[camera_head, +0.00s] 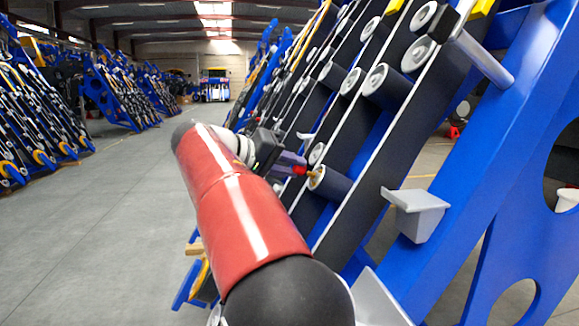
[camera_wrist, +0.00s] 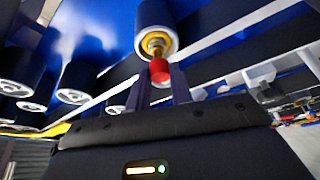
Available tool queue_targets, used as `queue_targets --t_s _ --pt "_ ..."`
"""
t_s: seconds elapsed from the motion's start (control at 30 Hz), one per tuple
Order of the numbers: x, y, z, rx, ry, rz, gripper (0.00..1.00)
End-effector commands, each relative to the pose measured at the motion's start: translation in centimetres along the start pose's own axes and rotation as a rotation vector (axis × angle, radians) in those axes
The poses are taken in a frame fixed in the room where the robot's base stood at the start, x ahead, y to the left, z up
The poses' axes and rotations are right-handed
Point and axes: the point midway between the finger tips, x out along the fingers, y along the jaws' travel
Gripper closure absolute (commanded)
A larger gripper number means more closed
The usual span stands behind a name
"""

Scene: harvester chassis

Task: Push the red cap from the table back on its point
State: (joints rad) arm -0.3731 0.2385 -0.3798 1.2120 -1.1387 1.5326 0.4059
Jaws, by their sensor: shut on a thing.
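The red cap (camera_wrist: 159,71) is between the fingertips of my gripper (camera_wrist: 160,86) in the wrist view, and the gripper is shut on it. Just beyond the cap is a brass-coloured point (camera_wrist: 154,45) at the end face of a dark roller (camera_wrist: 155,20). The cap is in line with this point and very close to it. I cannot tell whether they touch or how far the cap sits on it. In the head view the cap (camera_head: 299,170) is small, between my gripper (camera_head: 292,165) and the roller (camera_head: 332,184). My arm hides part of this area.
Blue slanted chassis beams (camera_head: 490,130) and several dark rollers surround the gripper closely. A grey bracket (camera_head: 418,215) sticks out at the right. A cluttered area (camera_wrist: 297,108) shows at the wrist view's right edge. The grey floor (camera_head: 90,240) at the left is open.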

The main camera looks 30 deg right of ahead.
Motion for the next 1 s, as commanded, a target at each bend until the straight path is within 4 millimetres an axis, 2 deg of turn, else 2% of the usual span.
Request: queue_targets --t_s 0.5,0.73,1.0 --pt "2.0 -0.1 0.9 0.000 0.000 0.000 0.99" --pt "1.5 0.1 0.6 0.000 0.001 0.000 0.99" --pt "0.0 0.2 -0.1 0.000 0.001 0.000 0.99"
